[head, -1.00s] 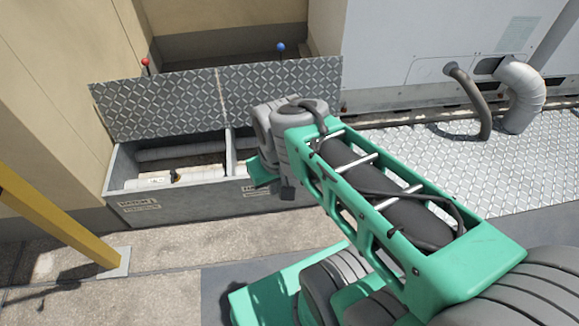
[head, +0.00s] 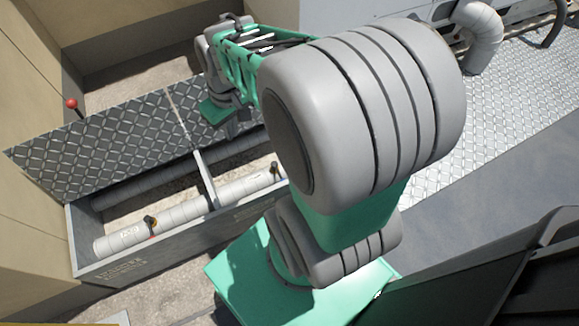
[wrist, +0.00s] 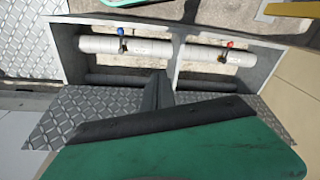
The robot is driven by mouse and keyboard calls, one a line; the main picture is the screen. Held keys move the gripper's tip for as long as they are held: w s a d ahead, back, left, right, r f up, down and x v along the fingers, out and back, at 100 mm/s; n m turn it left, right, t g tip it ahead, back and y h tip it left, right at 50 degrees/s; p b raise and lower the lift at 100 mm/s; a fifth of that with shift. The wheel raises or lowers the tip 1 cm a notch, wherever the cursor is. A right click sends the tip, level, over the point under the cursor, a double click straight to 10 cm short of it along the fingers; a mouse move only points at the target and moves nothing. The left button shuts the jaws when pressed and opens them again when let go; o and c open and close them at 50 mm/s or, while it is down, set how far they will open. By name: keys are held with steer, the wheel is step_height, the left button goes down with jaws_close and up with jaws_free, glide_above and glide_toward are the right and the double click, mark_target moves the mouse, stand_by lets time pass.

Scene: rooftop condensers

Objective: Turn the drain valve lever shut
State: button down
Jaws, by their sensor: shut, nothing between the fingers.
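In the wrist view, a small valve with a blue end (wrist: 121,32) and another with a red end (wrist: 229,44) sit on the light pipe inside an open trench box. In the head view, one valve (head: 150,222) shows on the left part of that pipe and another (head: 275,170) on the right, near my arm. I cannot tell which is the drain valve; the box labels are unreadable. My gripper (head: 236,128) is shut and empty above the raised lid side of the box, apart from both valves. Its dark fingers (wrist: 157,92) show in the wrist view.
A divider (head: 204,178) splits the box. My arm hides the box's right end.

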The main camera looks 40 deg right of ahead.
steer(key=y, duration=0.2)
glide_above(279, 174)
steer(key=w+a, duration=0.2)
step_height(279, 174, down, 10)
steer(key=s+d+f+t+y+b, duration=0.1)
steer(key=s+d+f, duration=0.5)
steer(key=f, duration=0.4)
steer(key=s+d+f+t+y+b, duration=0.15)
steer(key=s+d+f, duration=0.25)
steer(key=d+f, duration=0.5)
steer(key=w+a+f+b, duration=0.3)
steer(key=a+f, duration=0.6)
steer(key=f, duration=0.1)
steer(key=shift+w+n, duration=0.2)
steer(key=shift+n, duration=0.2)
steer(key=shift+a+t, duration=0.1)
steer(key=shift+t, duration=0.15)
